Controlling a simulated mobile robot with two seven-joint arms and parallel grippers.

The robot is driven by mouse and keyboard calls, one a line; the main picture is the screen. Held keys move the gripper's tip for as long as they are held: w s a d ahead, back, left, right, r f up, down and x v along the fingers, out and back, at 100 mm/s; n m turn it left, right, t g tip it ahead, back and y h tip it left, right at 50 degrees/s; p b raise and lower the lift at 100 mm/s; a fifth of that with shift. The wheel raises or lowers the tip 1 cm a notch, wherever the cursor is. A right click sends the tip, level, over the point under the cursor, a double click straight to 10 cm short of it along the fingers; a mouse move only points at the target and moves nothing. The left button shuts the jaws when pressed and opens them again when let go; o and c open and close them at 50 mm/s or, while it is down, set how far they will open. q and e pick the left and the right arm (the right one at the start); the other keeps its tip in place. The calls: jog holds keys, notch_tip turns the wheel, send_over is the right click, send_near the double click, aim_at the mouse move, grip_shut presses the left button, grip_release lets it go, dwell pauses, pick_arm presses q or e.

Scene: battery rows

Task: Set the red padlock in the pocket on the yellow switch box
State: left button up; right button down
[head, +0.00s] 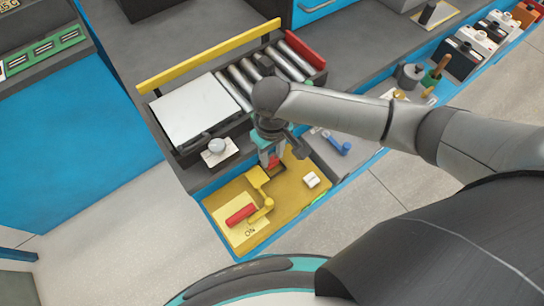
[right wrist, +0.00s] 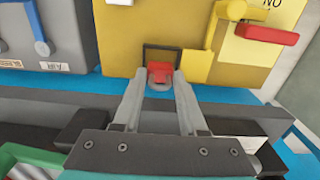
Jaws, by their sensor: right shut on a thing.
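The yellow switch box (head: 288,203) lies at the lower middle of the head view, with a red-handled lever (head: 240,215) on a pale plate marked ON. My right gripper (head: 270,160) is over its far edge, shut on the red padlock (head: 273,162). In the right wrist view the padlock (right wrist: 160,71) sits between the fingertips (right wrist: 160,82), its grey shackle toward me. The dark-rimmed pocket (right wrist: 147,49) on the box (right wrist: 120,28) is right at the padlock's far end. I cannot tell whether the padlock is inside it. My left gripper is out of view.
A yellow lever bracket (right wrist: 202,64) stands close to the right of the pocket in the wrist view. A grey box with a blue lever (head: 338,146) is beside the switch box. A roller tray with a white plate (head: 196,108) lies behind.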

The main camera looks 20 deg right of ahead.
aim_at(272, 154)
jog(key=shift+f, duration=0.6)
jog(key=shift+f, duration=0.1)
jog(key=shift+c, duration=2.3)
grip_release()
notch_tip(272, 154, up, 12)
jog(key=p, duration=0.3)
